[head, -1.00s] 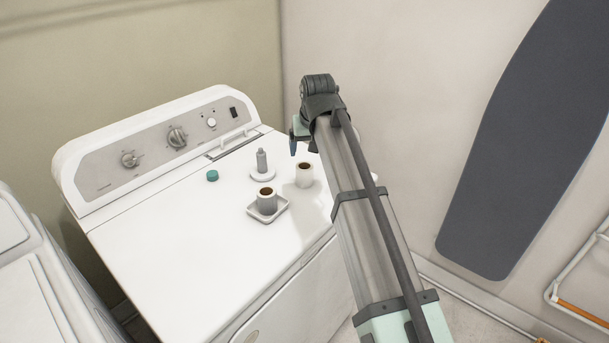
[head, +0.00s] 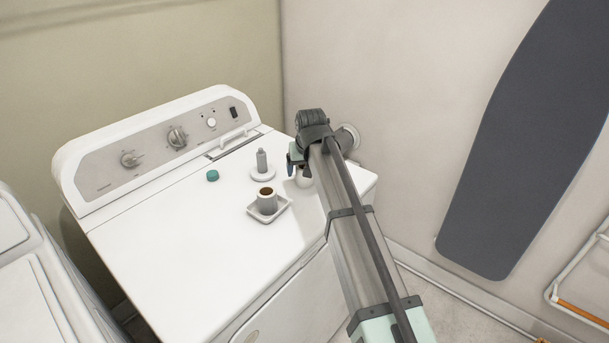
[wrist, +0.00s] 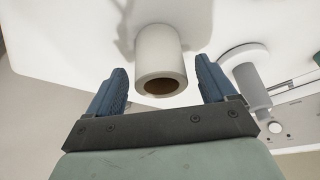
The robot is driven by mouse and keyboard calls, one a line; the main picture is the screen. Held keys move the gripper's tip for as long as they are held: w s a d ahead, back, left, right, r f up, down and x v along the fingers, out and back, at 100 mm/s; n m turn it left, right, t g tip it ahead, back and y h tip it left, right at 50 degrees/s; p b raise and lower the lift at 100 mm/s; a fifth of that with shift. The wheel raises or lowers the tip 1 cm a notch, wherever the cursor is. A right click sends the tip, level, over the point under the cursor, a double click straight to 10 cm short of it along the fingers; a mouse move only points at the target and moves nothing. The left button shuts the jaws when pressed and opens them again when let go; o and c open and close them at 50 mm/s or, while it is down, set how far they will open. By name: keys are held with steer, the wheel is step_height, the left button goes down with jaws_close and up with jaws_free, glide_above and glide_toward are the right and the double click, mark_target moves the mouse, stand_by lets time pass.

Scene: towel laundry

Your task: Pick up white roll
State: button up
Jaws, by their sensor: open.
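The white roll (wrist: 160,50), a short hollow cylinder with a brown inner core, stands on the white washer top. In the head view a little of the roll (head: 303,181) shows beside my arm, which hides the rest. My gripper (wrist: 160,68) is open, with one blue finger on each side of the roll's near end in the wrist view. Gaps show between the fingers and the roll, and nothing is held. In the head view my gripper (head: 294,160) is just above and left of the roll, mostly covered by my wrist.
A grey cup-like roll (head: 267,201) sits in a square white dish (head: 283,207) nearer the front. A teal cap (head: 212,175) lies further left.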

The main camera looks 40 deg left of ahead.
steer(key=shift+x, duration=1.35)
steer(key=c, duration=1)
